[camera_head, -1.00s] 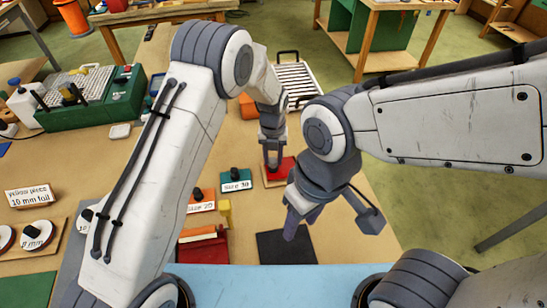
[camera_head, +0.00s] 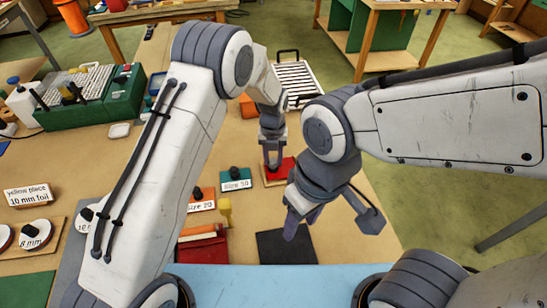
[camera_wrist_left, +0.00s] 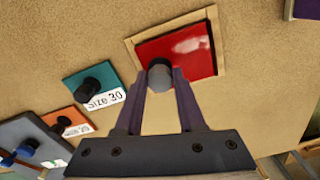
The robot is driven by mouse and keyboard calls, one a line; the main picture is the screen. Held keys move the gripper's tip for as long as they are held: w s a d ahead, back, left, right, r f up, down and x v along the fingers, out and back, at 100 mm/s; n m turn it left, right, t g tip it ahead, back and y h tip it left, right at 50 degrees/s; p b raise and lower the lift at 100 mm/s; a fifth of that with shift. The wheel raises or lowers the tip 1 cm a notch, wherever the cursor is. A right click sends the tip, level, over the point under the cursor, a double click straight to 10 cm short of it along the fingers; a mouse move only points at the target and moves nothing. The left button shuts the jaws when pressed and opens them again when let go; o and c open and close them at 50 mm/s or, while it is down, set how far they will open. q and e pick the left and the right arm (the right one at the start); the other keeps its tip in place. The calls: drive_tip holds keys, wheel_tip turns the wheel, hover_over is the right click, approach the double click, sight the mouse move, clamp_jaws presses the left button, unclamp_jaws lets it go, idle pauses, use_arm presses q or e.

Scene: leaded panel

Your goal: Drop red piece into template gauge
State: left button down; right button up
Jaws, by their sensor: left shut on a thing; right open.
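The red piece (camera_wrist_left: 185,52) is a flat square with a dark round knob (camera_wrist_left: 160,77). My left gripper (camera_wrist_left: 160,84) is shut on that knob, with its purple fingers on either side. The template gauge (camera_wrist_left: 133,42) is a pale wooden frame around the red piece in the left wrist view. I cannot tell whether the piece lies inside the frame or just above it. In the head view the left gripper (camera_head: 272,163) points down over the red piece (camera_head: 285,172), hiding part of it. My right gripper (camera_head: 302,219) is open and empty, nearer the table's front.
A teal size 30 block (camera_head: 235,180) and an orange size 20 block (camera_head: 200,199) lie left of the gauge. A black mat (camera_head: 285,248) lies below the right gripper. A green box (camera_head: 95,105) stands at the left, and a rack (camera_head: 296,82) behind.

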sight(273, 159)
use_arm(q)
drive_tip(key=shift+f+b, duration=0.35)
drive_tip(key=shift+f, duration=0.2)
drive_tip(key=shift+c, duration=2.2)
unclamp_jaws()
drive_tip(key=shift+r, duration=0.1)
drive_tip(key=shift+r, duration=0.4)
wheel_tip(273, 159, up, 9)
drive_tip(key=b, duration=0.3)
drive_tip(key=shift+f, duration=0.2)
drive_tip(key=shift+r, duration=0.45)
